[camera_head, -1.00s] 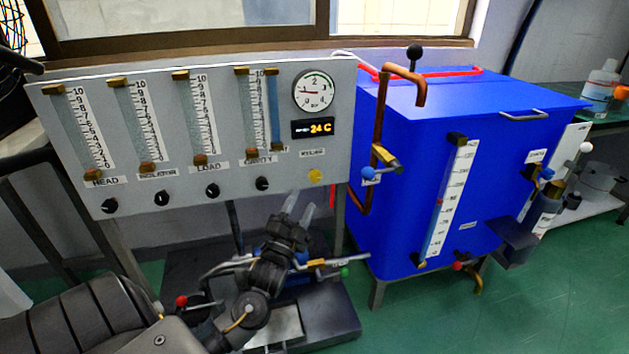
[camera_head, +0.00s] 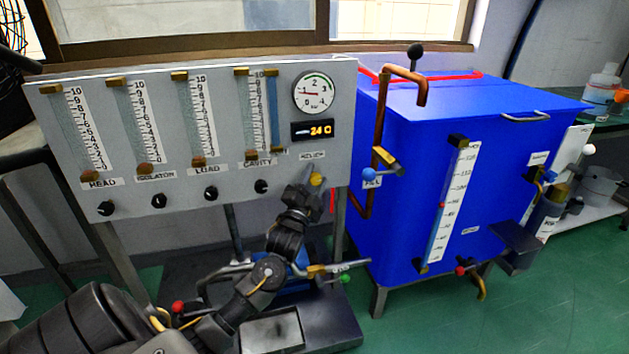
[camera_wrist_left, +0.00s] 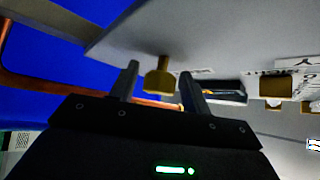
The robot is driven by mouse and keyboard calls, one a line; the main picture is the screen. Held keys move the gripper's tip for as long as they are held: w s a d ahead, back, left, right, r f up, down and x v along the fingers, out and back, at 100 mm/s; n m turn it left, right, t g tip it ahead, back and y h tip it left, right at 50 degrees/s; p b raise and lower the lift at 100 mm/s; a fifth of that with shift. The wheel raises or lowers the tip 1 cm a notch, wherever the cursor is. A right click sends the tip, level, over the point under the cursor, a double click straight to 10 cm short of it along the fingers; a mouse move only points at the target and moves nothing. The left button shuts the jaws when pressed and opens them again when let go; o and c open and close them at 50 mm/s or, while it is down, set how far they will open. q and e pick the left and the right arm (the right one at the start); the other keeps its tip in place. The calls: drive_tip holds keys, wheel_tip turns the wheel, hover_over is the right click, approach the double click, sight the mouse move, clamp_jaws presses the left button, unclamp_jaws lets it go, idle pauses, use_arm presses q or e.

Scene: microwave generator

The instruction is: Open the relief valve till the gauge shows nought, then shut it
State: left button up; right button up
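The relief valve is a yellow knob (camera_head: 316,179) low on the right of the grey panel, under a small label. It also shows in the wrist view (camera_wrist_left: 159,79). The round gauge (camera_head: 314,92) is above it; its red needle points left, near the 1. My left gripper (camera_head: 310,175) is at the knob, partly covering it in the head view. In the wrist view its two fingers (camera_wrist_left: 160,72) are apart, with the knob between their tips and a gap visible on each side. My right gripper is not in view.
The panel (camera_head: 226,100) carries several flow tubes with black knobs below. A lit display (camera_head: 313,130) sits under the gauge. A blue tank (camera_head: 410,190) with a copper pipe (camera_head: 378,130) stands close on the right. A dark base with levers is below my arm.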

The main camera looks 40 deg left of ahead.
use_arm(q)
drive_tip(key=c, duration=0.8)
